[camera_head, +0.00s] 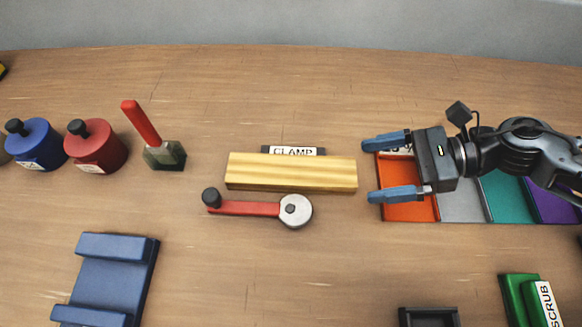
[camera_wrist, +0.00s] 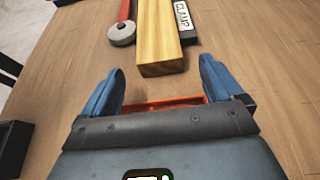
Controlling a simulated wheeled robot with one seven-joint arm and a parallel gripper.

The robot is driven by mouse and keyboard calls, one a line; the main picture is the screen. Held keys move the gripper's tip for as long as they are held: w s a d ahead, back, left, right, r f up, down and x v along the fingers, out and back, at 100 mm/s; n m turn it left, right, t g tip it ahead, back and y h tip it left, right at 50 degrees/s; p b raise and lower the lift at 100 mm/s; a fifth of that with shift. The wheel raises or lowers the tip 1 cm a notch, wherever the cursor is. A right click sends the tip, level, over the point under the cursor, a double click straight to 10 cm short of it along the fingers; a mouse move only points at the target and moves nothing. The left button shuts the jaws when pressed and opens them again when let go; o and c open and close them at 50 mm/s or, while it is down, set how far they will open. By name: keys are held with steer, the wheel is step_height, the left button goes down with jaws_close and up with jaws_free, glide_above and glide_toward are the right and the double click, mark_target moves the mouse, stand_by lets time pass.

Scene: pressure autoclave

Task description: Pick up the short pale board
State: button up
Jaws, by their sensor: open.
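The short pale board (camera_head: 291,172) lies flat in the middle of the wooden table in the head view, its long side running left to right. It stands in front of the dark base of the CLAMP label (camera_head: 293,151). In the wrist view the board (camera_wrist: 158,38) points away from me, its near end just beyond my fingertips. My gripper (camera_head: 382,169) is open and empty, to the right of the board's right end, above the orange panel. The two blue fingers also show in the wrist view (camera_wrist: 160,85), apart from the board on either side of its line.
A red crank with a round grey hub (camera_head: 295,210) lies close along the board's front side. Orange (camera_head: 408,206), grey, teal and purple panels lie under my arm. A red lever (camera_head: 142,124) stands left. A blue rack (camera_head: 110,282) and dark tray (camera_head: 430,317) are at the front.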

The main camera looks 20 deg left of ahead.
mark_target(353, 172)
steer(key=p+x, duration=0.1)
steer(key=x, duration=0.3)
steer(key=shift+a+r+p, duration=0.1)
steer(key=shift+p, duration=0.25)
steer(key=shift+s+a+f, duration=0.15)
steer(key=shift+a+f, duration=0.15)
steer(key=shift+a, duration=0.05)
steer(key=c, duration=1.2)
steer(key=shift+r, duration=0.1)
